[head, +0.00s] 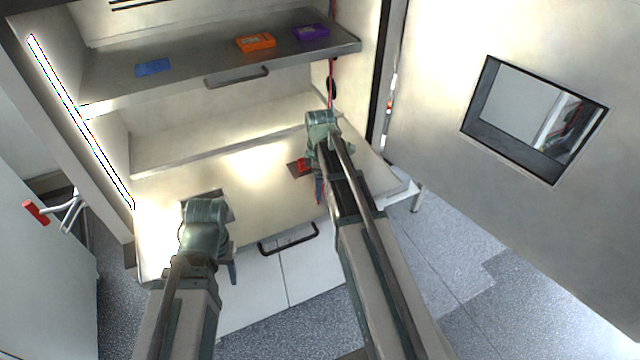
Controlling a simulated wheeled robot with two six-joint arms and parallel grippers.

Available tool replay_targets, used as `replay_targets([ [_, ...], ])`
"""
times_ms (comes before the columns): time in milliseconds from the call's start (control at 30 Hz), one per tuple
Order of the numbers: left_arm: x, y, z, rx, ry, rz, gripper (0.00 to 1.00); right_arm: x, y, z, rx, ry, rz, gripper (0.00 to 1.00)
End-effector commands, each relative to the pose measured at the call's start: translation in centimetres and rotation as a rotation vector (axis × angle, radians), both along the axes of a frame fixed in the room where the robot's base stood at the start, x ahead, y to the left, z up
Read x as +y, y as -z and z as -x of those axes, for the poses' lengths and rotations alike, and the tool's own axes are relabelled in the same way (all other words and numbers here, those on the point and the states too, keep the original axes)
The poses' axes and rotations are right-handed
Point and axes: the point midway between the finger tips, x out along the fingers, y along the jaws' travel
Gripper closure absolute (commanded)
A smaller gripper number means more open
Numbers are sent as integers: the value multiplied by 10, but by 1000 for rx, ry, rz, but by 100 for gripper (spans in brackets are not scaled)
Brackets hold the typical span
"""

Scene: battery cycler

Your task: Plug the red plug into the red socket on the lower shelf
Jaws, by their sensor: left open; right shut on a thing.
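The red socket (302,165) shows as a small red block on a dark plate on the lower shelf (155,190). My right gripper (319,190) points down just right of it, partly hidden behind my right arm. It is shut on the red plug, which is mostly hidden; only a trace of red shows by the fingers. A red cable (332,80) hangs above my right wrist. My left gripper (208,262) is open over the front left of the lower shelf, largely hidden by its own arm. I cannot tell whether plug and socket touch.
The upper shelf (200,80) carries a blue card (153,67), an orange box (256,42) and a purple box (311,32). A dark handle (289,241) is on the lower shelf's front. An open door with a window (535,120) stands right.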

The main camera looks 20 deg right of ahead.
Motion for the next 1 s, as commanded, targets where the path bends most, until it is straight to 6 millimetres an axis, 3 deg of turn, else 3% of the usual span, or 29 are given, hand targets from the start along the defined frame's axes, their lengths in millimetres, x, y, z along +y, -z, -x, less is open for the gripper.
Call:
replay_targets([
  [300,0,2,0,0,0,0,50,0,2,0,0,0,0,65],
  [333,0,2,0,0,0,0,50,0,2,0,0,0,0,14],
  [400,0,2,0,0,0,0,50,0,2,0,0,0,0,2],
  [767,0,0,0,0,0,0,50,0,0,0,0,0,0,0],
  [1000,0,-18,0,1,1,0,50,0,-18,0,0,0,0,0],
])
